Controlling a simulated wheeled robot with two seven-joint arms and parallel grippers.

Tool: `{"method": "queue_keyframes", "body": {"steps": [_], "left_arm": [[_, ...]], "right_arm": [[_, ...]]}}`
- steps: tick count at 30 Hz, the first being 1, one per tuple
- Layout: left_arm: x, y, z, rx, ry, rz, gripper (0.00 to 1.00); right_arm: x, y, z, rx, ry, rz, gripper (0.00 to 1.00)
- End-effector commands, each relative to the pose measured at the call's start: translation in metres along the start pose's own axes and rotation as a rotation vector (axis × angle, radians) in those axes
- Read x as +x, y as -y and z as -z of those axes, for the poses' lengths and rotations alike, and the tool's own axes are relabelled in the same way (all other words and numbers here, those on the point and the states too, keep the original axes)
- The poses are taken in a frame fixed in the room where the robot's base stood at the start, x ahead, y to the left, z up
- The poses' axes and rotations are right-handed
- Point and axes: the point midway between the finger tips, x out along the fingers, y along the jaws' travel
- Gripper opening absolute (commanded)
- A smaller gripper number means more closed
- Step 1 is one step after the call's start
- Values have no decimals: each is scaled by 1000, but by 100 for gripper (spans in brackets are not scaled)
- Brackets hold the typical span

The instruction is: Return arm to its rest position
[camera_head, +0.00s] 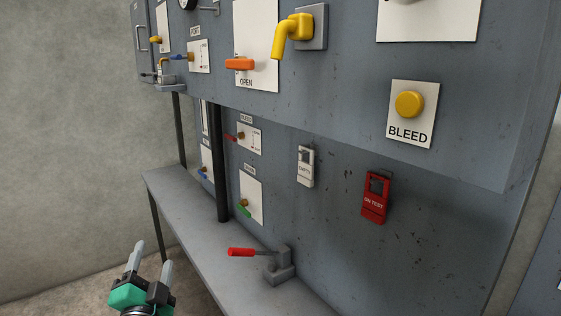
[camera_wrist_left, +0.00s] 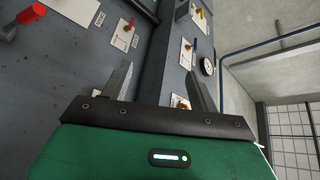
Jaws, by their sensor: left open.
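My left gripper (camera_head: 150,262) is at the lower left of the head view, with two grey fingers pointing up and spread apart. It is open and empty, in the air in front of the grey shelf. In the left wrist view its fingers (camera_wrist_left: 160,90) stand apart with nothing between them, and the grey panel shows beyond. My right gripper is not in view. No flanged spool can be made out in either view.
A grey panel (camera_head: 330,240) carries a yellow spout (camera_head: 291,34), an orange handle (camera_head: 240,64), a yellow BLEED button (camera_head: 409,104), a white tag (camera_head: 305,167) and a red tag (camera_head: 375,198). A red-handled lever (camera_head: 242,252) stands on the shelf (camera_head: 190,205). Bare wall lies left.

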Motion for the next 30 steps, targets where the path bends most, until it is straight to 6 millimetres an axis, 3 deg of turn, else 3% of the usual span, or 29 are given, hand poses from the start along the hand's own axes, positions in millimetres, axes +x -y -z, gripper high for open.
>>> {"method": "queue_keyframes", "body": {"steps": [1, 6, 12, 18, 24, 30], "left_arm": [[-16, -23, -20, -64, 77, -83, 61], [-86, -97, -79, -275, 362, -358, 61], [-194, -162, -123, -466, 711, -647, 61], [-286, -190, -137, -568, 981, -845, 61], [-366, -198, -138, -626, 1210, -1001, 61], [-359, -254, -167, -614, 1213, -1003, 61]], "right_arm": [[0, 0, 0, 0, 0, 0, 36], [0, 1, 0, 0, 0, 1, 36], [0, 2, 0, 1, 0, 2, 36], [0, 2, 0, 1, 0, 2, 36], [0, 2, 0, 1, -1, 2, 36], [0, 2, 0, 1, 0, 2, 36]]}}
